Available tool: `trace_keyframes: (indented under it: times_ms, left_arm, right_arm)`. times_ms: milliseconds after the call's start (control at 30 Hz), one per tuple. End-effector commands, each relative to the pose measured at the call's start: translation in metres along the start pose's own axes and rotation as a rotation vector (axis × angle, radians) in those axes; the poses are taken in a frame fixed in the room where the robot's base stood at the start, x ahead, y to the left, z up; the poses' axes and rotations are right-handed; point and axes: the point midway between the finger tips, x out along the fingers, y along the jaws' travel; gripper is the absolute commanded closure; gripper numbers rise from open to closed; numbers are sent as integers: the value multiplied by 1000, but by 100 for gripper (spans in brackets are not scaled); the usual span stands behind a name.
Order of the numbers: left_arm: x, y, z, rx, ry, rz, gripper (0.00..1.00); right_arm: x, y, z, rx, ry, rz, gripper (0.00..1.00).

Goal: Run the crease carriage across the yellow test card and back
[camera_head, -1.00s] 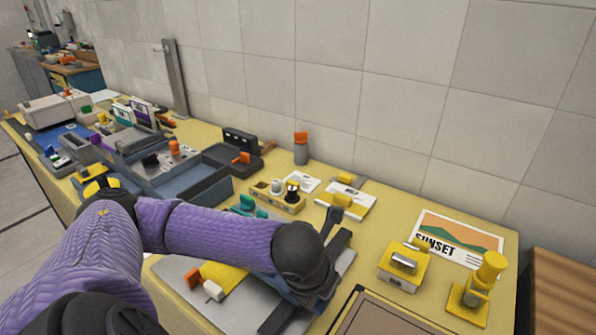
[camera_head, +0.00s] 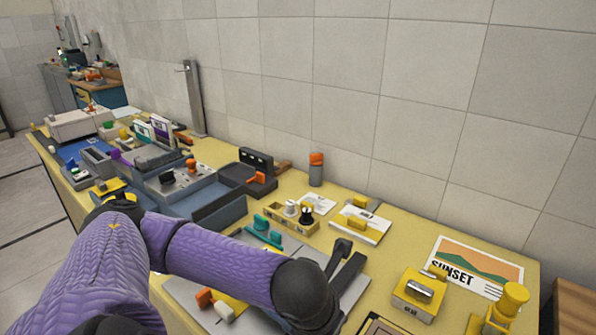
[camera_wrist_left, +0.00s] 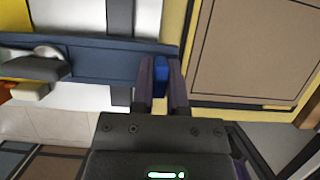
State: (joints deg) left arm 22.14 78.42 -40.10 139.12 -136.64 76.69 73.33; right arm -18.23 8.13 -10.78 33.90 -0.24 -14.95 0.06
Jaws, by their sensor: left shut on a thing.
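In that view my left gripper (camera_wrist_left: 161,82) is shut on a small blue piece (camera_wrist_left: 160,68), apparently the carriage's grip, at the right end of a dark blue bar (camera_wrist_left: 90,58). My wrist hides the gripper in the head view. My right gripper is not in view.
A yellow stapler-like block (camera_head: 417,292), a yellow stamp (camera_head: 510,300) and a SUNSET poster (camera_head: 470,268) are on the right. Green pieces (camera_head: 262,232) and a knob tray (camera_head: 288,216) lie behind my forearm. A brown framed panel (camera_wrist_left: 255,45) is beside my gripper.

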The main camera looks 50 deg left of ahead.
Motion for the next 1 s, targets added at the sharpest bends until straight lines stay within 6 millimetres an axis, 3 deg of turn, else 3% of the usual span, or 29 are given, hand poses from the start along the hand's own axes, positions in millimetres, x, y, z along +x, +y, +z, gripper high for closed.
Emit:
trace_keyframes:
  times_ms: [400,767,800,900,1000]
  left_arm:
    - [-6,0,-17,1,6,1,100]
    - [-7,0,-19,0,6,0,100]
    - [-7,0,-19,0,6,0,80]
    - [-7,0,-19,0,4,0,59]
    - [-7,0,-18,0,3,0,59]
  right_arm:
    - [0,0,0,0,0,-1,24]
    - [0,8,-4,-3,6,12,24]
    - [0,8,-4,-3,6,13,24]
    - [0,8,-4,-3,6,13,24]
    - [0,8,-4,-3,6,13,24]
